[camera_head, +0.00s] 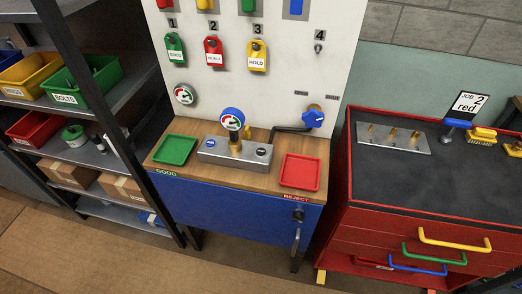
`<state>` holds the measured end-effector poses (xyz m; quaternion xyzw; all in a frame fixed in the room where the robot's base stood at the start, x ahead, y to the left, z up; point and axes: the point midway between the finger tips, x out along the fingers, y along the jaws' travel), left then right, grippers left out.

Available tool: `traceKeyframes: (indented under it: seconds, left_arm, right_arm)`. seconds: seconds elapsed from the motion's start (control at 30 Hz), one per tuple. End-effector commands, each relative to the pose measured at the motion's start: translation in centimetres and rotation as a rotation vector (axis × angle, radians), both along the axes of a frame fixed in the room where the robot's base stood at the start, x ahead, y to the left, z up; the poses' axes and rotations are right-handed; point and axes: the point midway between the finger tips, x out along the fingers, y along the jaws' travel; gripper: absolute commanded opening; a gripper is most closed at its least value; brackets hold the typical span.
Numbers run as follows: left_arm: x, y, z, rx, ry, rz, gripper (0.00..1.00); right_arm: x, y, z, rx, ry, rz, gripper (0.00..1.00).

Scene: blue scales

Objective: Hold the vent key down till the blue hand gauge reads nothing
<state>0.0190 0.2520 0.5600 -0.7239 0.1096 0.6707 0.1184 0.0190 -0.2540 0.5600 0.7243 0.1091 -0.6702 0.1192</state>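The blue-rimmed gauge (232,118) stands upright on a brass fitting on a grey metal block (236,163), at the middle of the wooden bench top. Its dial has red and green zones, but its needle is too small to read. Two small oval keys sit on top of the block: a left one (210,143) and a right one (262,152). Their lettering is not legible, so I cannot tell which is the vent key. Neither of my grippers is in view.
A green tray (175,150) and a red tray (300,172) flank the block. A second gauge (184,94) and a blue knob (313,117) are on the back panel. A red tool cabinet (350,215) stands right, shelving (121,88) left. The floor in front is clear.

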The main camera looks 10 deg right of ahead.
Motion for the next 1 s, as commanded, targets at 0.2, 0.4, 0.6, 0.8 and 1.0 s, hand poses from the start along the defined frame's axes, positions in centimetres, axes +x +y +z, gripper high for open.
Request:
traceKeyframes:
  seconds: [0.2,0.4,0.6,0.8,1.0]
  left_arm:
    - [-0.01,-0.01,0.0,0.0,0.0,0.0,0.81]
    - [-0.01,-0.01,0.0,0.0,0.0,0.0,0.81]
    - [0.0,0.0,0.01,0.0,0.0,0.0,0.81]
    - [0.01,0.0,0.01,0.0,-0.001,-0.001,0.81]
    - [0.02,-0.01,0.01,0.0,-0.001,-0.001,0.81]
  right_arm:
    - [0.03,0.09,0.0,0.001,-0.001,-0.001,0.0]
    - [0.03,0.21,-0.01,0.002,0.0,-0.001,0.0]
    - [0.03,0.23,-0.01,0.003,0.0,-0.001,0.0]
    - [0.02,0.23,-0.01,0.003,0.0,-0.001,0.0]
    - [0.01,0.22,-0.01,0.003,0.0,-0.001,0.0]
